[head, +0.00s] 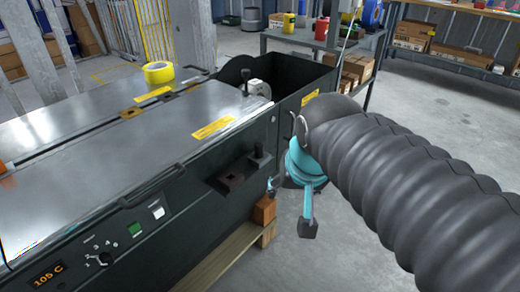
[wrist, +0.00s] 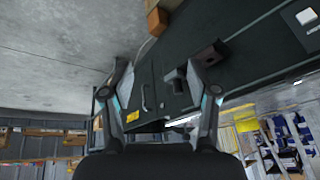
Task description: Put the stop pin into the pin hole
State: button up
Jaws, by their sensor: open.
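A small dark upright pin with a wide base (head: 258,153) stands on a dark bracket (head: 229,179) on the front side of the machine; I take it as the stop pin. The bracket also shows in the wrist view (wrist: 207,53), beside the right finger. Another dark pin (head: 245,79) stands at the right end of the metal top. An orange plate with a dark spot (head: 130,112) lies in the slot across the top; I cannot tell if this is the pin hole. My gripper (wrist: 157,72) is open and empty, its fingers wide apart, right of the bracket in the head view.
The machine's metal top (head: 130,145) carries a yellow tape roll (head: 158,72). A dark open bin (head: 292,85) adjoins its right end. A wooden block (head: 264,211) sits under the machine's edge. A workbench (head: 320,40) stands behind.

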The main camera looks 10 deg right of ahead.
jog(key=w+r+m+g+p, duration=0.1)
jog(key=w+r+m, duration=0.25)
jog(key=w, duration=0.35)
jog(key=w+r+m+g, duration=0.1)
jog(key=w+r+m, duration=0.1)
jog(key=w+m, duration=0.4)
jog(key=m+g+p, duration=0.1)
jog(key=m+g, duration=0.2)
jog(key=m, duration=0.5)
send_over(260, 144)
jog(key=f, duration=0.1)
jog(key=shift+w+a+n, duration=0.15)
jog(key=shift+w+n, duration=0.1)
notch_tip(260, 144, down, 9)
jog(key=shift+r, duration=0.2)
jog(key=shift+s+f+b, duration=0.2)
jog(key=shift+f+b, duration=0.25)
jog(key=shift+f, duration=2.15)
